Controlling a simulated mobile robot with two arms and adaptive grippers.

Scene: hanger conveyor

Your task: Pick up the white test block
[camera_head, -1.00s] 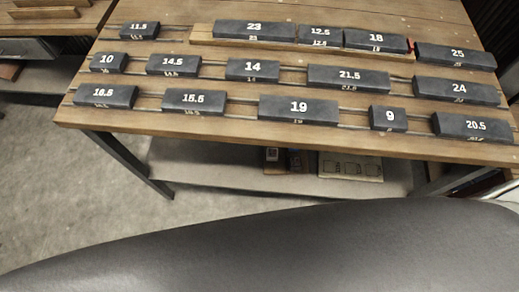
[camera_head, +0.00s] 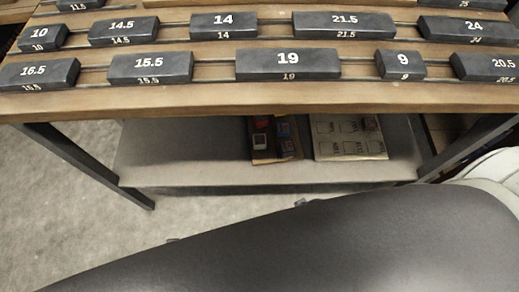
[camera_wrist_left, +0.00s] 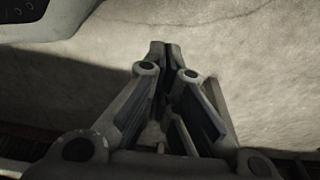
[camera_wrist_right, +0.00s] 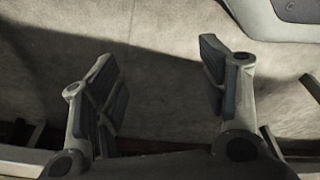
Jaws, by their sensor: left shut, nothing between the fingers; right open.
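A small block with a whitish face (camera_head: 260,141) sits in a small brown tray (camera_head: 268,160) on the shelf under the table, in the head view. It may be the white test block; it is too small to be sure. My left gripper (camera_wrist_left: 165,48) is shut and empty, over bare floor in its wrist view. My right gripper (camera_wrist_right: 158,55) is open and empty, also over floor. Neither gripper shows in the head view, and no block shows in either wrist view.
The wooden tabletop (camera_head: 215,101) overhangs the lower shelf (camera_head: 205,176) and bears rows of numbered dark blocks. Small dark and bluish blocks (camera_head: 284,130) share the tray. A pale board with outlines (camera_head: 350,147) lies to its right. Table legs (camera_head: 85,160) flank the shelf.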

